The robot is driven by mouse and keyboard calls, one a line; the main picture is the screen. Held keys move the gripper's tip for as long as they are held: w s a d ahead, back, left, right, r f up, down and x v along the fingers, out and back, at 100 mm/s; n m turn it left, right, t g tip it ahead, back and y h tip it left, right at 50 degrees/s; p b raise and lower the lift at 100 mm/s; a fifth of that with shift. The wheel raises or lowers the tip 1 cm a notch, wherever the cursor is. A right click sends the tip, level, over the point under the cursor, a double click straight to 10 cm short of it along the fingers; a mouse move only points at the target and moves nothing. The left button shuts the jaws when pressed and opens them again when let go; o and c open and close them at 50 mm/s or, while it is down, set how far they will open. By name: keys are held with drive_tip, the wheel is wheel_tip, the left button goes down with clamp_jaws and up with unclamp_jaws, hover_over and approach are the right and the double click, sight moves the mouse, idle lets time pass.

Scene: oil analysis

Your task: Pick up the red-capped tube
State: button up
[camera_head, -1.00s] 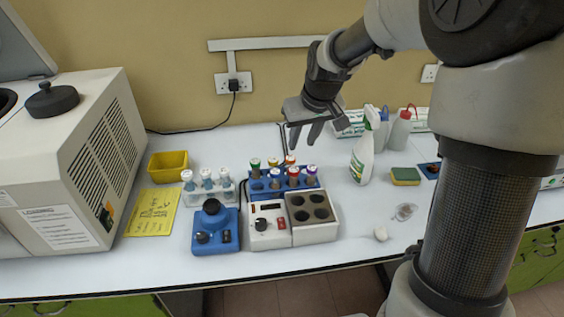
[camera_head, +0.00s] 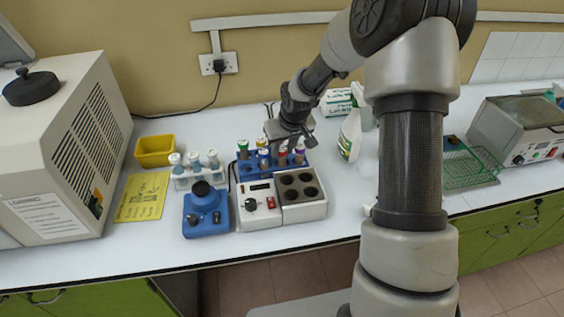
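The blue tube rack (camera_head: 262,184) stands behind the block heater, near the middle of the bench. It holds several upright capped tubes. The red-capped tube (camera_head: 283,157) is in its right half, between a blue-capped tube (camera_head: 264,158) and a purple-capped tube (camera_head: 299,155). My gripper (camera_head: 288,143) points down just above and behind the red-capped tube, and its fingers overlap the tube tops in the picture. Whether the fingers touch the tube, or how wide they are apart, is too small to tell.
A block heater with round wells (camera_head: 302,210) and a blue mixer (camera_head: 206,219) stand in front. A white rack of pale tubes (camera_head: 196,181) is left, a spray bottle (camera_head: 350,136) right. A large beige machine (camera_head: 62,150) fills the left; the bench front is clear.

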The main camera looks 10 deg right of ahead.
drive_tip(key=shift+w+f, duration=0.3)
drive_tip(key=shift+f, duration=0.35)
clamp_jaws()
drive_tip(key=shift+r, duration=0.1)
